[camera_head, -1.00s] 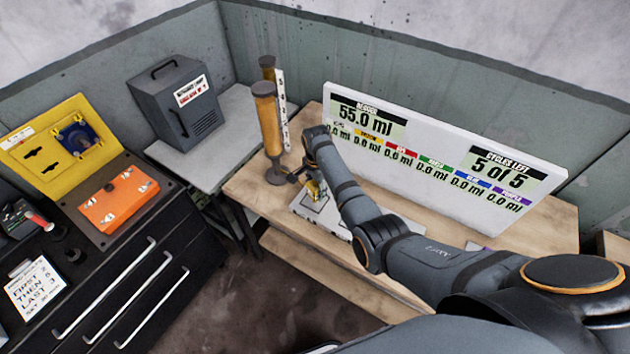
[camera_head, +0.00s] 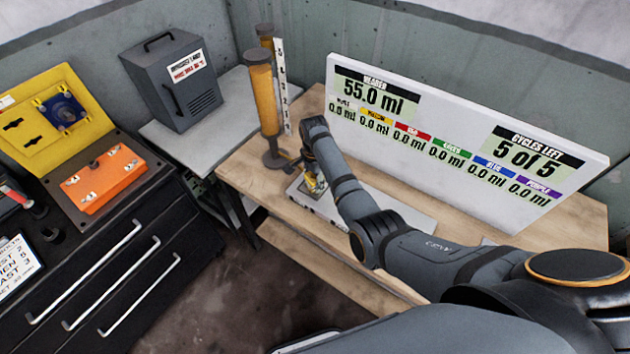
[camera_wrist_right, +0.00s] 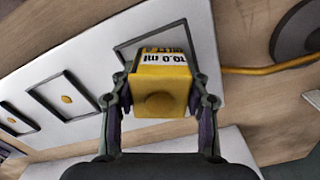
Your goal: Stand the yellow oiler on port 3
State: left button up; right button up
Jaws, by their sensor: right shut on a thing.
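In the head view only a bit of the oiler (camera_head: 316,187) shows beside the gripper. In the right wrist view, my right gripper (camera_wrist_right: 160,105) has a finger on each side of it. The oiler is over a black square outline on the white plate (camera_wrist_right: 195,75); I cannot tell whether it touches the plate. Two more square ports (camera_wrist_right: 67,99) with a yellow dot lie to the left. No port numbers are readable. My left gripper is not in view.
A tall amber cylinder (camera_head: 265,105) on a dark foot stands close left of the right gripper. A white display board (camera_head: 445,115) stands behind, reading 55.0 ml and 5 of 5. A grey box (camera_head: 172,85) and an orange case (camera_head: 103,180) are farther left.

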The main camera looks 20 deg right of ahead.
jog(key=o, duration=1)
jog(key=shift+w+a+f, duration=0.1)
jog(key=shift+f, duration=0.1)
jog(key=o, duration=0.3)
jog(key=shift+o, duration=0.2)
jog(key=shift+r, duration=0.4)
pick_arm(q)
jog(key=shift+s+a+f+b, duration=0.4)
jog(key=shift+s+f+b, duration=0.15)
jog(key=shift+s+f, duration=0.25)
pick_arm(e)
notch_tip(320, 180, up, 12)
jog(key=shift+f, duration=0.15)
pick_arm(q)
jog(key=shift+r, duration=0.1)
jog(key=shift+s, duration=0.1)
